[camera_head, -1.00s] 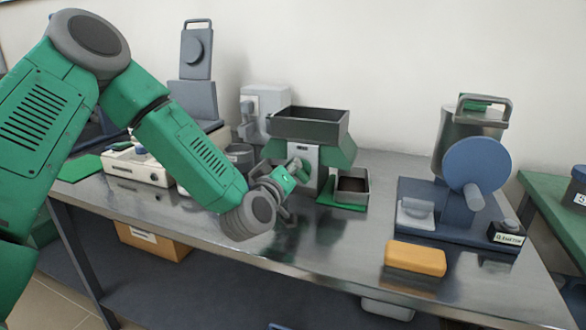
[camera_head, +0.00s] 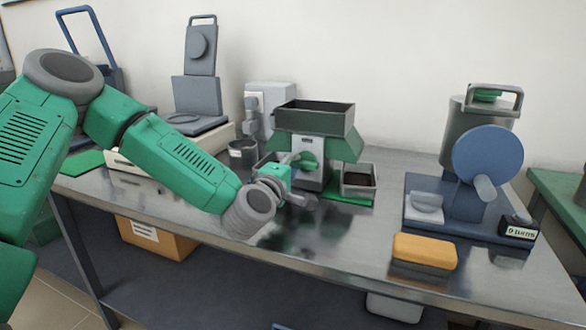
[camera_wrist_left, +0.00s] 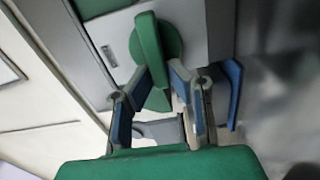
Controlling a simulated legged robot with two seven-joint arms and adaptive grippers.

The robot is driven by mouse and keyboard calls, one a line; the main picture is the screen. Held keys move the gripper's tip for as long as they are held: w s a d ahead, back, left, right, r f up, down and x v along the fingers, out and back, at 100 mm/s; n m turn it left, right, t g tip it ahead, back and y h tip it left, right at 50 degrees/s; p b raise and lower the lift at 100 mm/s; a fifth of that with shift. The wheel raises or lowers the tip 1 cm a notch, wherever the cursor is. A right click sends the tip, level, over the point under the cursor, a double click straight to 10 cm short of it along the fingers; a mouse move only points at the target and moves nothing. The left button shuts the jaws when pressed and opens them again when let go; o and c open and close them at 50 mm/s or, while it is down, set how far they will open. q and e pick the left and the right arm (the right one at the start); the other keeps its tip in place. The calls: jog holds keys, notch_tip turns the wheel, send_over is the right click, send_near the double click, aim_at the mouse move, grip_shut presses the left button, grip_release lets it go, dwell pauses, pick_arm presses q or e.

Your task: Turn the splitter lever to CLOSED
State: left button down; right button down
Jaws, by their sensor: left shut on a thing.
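The splitter (camera_head: 312,122) stands at the back middle of the steel bench, with a dark open hopper on top and green sloped sides. Its green lever (camera_head: 306,160) is on the front face; in the left wrist view the lever (camera_wrist_left: 147,45) shows as a green bar on a round green hub. My left gripper (camera_wrist_left: 160,92) is at the lever's near end, its blue-padded fingers on both sides of the bar and shut on it. In the head view the gripper (camera_head: 303,186) partly hides the splitter's lower front. I cannot read any position marking. My right gripper is out of view.
A dark pan (camera_head: 358,182) sits at the splitter's right foot. A grey cup (camera_head: 242,153) stands to its left. A yellow block (camera_head: 424,251) and a machine with a blue disc (camera_head: 488,155) are on the right. The bench front between is clear.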

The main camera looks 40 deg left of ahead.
pick_arm(q)
jog(key=shift+s+d+f+n, duration=0.1)
jog(key=shift+f+n, duration=0.2)
jog(key=shift+f, duration=0.25)
jog(key=c, duration=1.5)
grip_release()
jog(key=shift+c, duration=0.2)
jog(key=shift+r, duration=0.15)
jog(key=shift+r, duration=0.1)
jog(key=shift+v, duration=3.6)
jog(key=shift+f, duration=0.2)
